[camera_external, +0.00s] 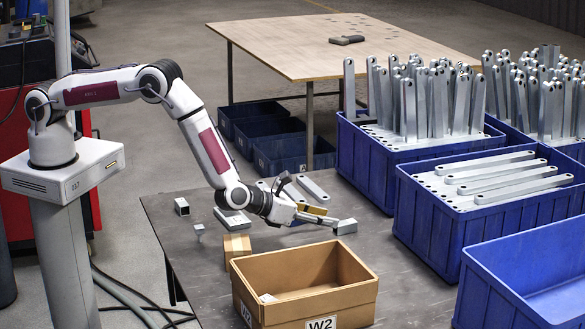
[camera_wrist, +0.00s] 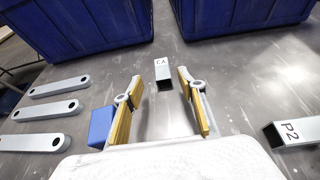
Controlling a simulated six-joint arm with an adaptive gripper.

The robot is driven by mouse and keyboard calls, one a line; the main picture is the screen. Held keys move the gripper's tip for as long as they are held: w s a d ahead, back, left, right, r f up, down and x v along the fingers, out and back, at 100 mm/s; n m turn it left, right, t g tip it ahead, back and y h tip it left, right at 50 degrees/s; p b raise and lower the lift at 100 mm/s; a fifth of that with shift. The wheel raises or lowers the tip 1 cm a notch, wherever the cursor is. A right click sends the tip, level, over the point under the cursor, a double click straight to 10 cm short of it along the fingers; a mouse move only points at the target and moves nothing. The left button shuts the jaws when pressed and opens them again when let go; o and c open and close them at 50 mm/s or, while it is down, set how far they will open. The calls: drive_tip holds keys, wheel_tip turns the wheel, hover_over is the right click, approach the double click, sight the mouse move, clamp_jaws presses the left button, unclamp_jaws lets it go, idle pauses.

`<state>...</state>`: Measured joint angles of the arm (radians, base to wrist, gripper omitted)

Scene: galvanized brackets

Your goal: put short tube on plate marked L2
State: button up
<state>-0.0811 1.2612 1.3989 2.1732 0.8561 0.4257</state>
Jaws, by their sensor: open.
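My gripper (camera_external: 322,216) is open and low over the dark table, its yellow-padded fingers pointing right; in the wrist view (camera_wrist: 159,78) the gap between them is empty. A short square grey tube (camera_wrist: 163,73) with a white label, perhaps "CA", lies just ahead, between the fingertip lines; I cannot tell if they touch it. It also shows at the fingertips in the external view (camera_external: 346,227). Another square tube marked P2 (camera_wrist: 290,132) lies to the right. A flat plate (camera_external: 232,218) with a pale label sits behind the forearm; its marking is unreadable. No L2 marking is legible.
Several flat links (camera_wrist: 60,87) lie left in the wrist view, near a blue block (camera_wrist: 101,127). A cardboard box marked W2 (camera_external: 254,303) stands in front. Blue crates (camera_external: 420,225) line the right. A small tube (camera_external: 182,206) and a cardboard block (camera_external: 237,246) are left.

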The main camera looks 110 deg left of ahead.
sight(331, 235)
drive_tip(key=shift+w+a, duration=0.1)
idle(0.3)
drive_tip(key=shift+w+a+f, duration=0.75)
drive_tip(key=shift+w+f, duration=0.1)
drive_tip(key=shift+f, duration=0.05)
drive_tip(key=shift+x, duration=1.05)
drive_tip(key=shift+w, duration=0.1)
clamp_jaws()
